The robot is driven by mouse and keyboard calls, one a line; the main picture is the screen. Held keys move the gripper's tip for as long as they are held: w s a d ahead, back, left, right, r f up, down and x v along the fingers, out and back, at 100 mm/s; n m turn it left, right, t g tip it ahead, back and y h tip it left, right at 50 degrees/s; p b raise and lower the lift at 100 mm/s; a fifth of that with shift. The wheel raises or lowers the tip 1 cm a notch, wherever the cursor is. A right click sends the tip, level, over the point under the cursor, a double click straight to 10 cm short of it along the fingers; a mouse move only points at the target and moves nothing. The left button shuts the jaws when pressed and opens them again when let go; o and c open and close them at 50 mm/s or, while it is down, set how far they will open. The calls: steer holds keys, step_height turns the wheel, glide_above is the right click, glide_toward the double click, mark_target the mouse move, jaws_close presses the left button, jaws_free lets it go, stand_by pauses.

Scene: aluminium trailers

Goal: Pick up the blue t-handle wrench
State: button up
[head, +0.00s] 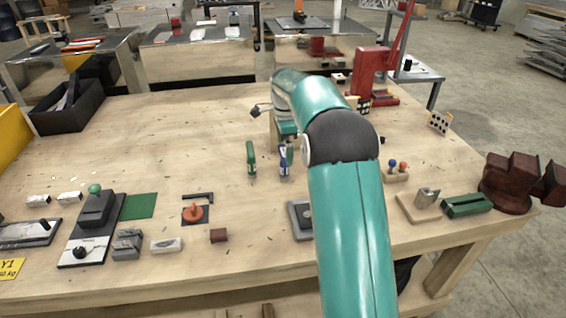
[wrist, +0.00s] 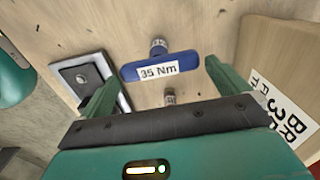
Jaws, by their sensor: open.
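The blue t-handle wrench (head: 283,164) stands near the middle of the bench in the head view, partly hidden by my arm. In the wrist view its blue handle (wrist: 160,66) bears a white "35 Nm" label. Grey metal parts show on both sides of the handle. My gripper (wrist: 161,73) is open, with one green finger to the left of the handle and one to the right. The handle lies across the gap near the fingertips, and I see no contact.
A green-handled tool (head: 251,157) stands just left of the wrench. A grey square plate (wrist: 88,80) lies beside the left finger. A labelled wooden block (wrist: 283,80) is close on the right. A red press (head: 371,75) stands farther back. The bench's left middle is fairly clear.

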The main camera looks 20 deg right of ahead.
step_height(320, 180, down, 6)
steer(key=shift+a+f, duration=0.1)
steer(key=shift+f, duration=0.15)
steer(key=c, duration=1)
steer(key=shift+c, duration=0.2)
steer(key=shift+r, duration=0.15)
steer(key=shift+r, duration=0.55)
step_height(320, 180, up, 2)
steer(key=shift+s+r, duration=0.15)
steer(key=s+d+r, duration=0.2)
steer(key=s+r, duration=0.2)
steer(key=s, duration=0.2)
steer(key=s+d+r, duration=0.2)
steer(key=s+r, duration=0.3)
steer(key=s, duration=0.2)
steer(key=shift+d+r, duration=0.2)
steer(key=shift+d, duration=0.15)
